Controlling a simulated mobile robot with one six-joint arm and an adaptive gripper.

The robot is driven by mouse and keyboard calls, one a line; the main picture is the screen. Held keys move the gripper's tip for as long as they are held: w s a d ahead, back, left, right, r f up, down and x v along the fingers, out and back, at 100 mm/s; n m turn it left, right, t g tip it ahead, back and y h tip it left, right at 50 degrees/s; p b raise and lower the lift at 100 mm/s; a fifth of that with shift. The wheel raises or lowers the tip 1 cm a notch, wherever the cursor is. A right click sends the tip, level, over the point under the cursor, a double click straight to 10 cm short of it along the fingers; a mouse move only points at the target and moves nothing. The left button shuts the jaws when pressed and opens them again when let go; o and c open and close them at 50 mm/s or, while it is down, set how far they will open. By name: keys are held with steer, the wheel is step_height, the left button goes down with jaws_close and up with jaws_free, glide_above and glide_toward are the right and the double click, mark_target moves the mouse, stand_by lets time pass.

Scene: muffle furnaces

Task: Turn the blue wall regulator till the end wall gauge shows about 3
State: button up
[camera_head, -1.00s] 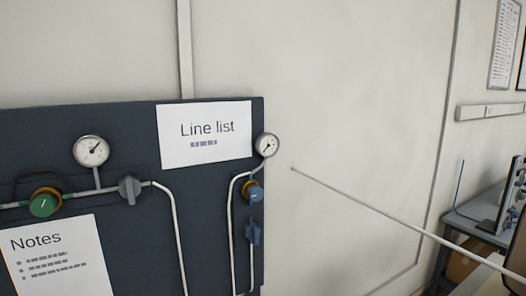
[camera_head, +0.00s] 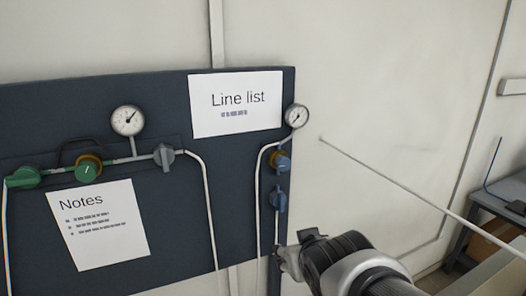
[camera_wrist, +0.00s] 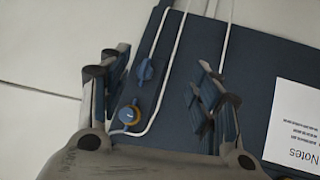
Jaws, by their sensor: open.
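The blue regulator (camera_head: 281,161) with a brass collar is at the right end of the dark wall panel (camera_head: 180,240). A round white end gauge (camera_head: 297,117) sits above it; its dial is too small to read surely. A blue valve handle (camera_head: 278,199) is below the regulator. My gripper (camera_head: 296,250) is below the blue valve in the head view. In the wrist view my gripper (camera_wrist: 160,90) is open and empty, and the regulator (camera_wrist: 130,113) and the blue valve (camera_wrist: 145,72) show between its fingers, nearer the left one. The end gauge is not visible there.
A second gauge (camera_head: 128,120), a green regulator (camera_head: 88,170), a green handle (camera_head: 23,178) and a grey valve (camera_head: 164,155) are on the panel's left. White pipes run beside the blue knobs. A thin rod (camera_head: 420,190) slants across the right.

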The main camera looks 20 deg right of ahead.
steer(key=w+d+r+t+p, duration=0.3)
steer(key=w+d+r+t, duration=0.1)
steer(key=w+d, duration=0.4)
steer(key=t+y+p, duration=0.3)
steer(key=t+y, duration=0.1)
steer(key=t, duration=0.1)
glide_toward(285, 164)
steer(key=w, duration=1)
steer(key=shift+w+a+r, duration=0.15)
steer(key=shift+w, duration=0.05)
steer(key=shift+c, duration=0.4)
steer(key=c, duration=1)
